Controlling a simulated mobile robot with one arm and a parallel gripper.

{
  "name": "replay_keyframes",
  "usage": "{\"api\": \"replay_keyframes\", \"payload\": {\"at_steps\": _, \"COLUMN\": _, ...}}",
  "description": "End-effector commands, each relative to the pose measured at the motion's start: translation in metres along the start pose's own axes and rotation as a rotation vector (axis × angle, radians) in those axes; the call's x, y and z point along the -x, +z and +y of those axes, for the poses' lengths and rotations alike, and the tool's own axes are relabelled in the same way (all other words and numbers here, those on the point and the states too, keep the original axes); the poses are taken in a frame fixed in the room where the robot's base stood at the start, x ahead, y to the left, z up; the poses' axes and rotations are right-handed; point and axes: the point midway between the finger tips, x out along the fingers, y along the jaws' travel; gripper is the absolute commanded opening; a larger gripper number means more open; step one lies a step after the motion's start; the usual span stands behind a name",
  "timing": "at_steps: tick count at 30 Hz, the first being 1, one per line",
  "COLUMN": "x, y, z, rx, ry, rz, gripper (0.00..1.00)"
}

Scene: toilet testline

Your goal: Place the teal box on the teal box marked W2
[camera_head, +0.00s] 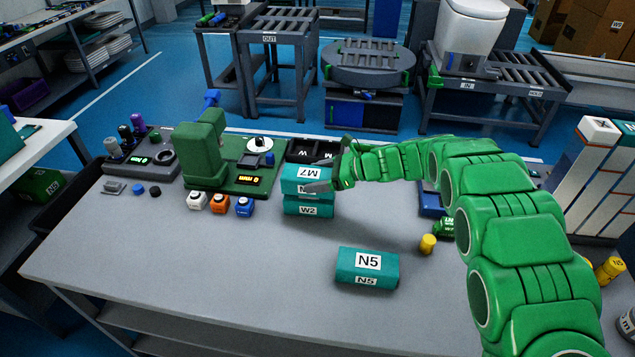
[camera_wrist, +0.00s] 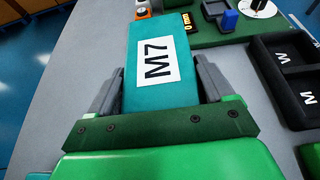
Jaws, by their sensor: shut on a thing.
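My gripper (camera_head: 322,180) is shut on a teal box marked M7 (camera_head: 301,173), one finger on each side of it. In the wrist view, the M7 box (camera_wrist: 158,55) lies between the two fingers (camera_wrist: 160,88). A teal box marked W2 (camera_head: 309,208) is directly below the M7 box at the back middle of the table. Whether the two boxes touch, I cannot tell. A third teal box, marked N5 (camera_head: 367,267), lies apart nearer the table's front.
A green machine (camera_head: 204,150) stands left of the stack, with white, orange and blue small blocks (camera_head: 219,203) before it. A black tray (camera_wrist: 285,75) with W and M compartments is close by. A yellow cylinder (camera_head: 428,243) stands right. The table's front left (camera_head: 170,260) is clear.

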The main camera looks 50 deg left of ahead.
Motion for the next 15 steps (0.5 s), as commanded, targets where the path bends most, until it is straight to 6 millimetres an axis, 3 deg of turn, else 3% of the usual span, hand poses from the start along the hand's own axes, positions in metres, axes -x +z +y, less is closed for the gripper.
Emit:
{"api": "replay_keyframes", "payload": {"at_steps": 4, "x": -0.007, "y": -0.018, "z": 0.0, "rx": -0.003, "ry": 0.0, "rz": -0.001, "gripper": 0.39}}
{"api": "replay_keyframes", "payload": {"at_steps": 15, "x": -0.008, "y": -0.02, "z": 0.0, "rx": -0.002, "ry": 0.0, "rz": -0.001, "gripper": 0.39}}
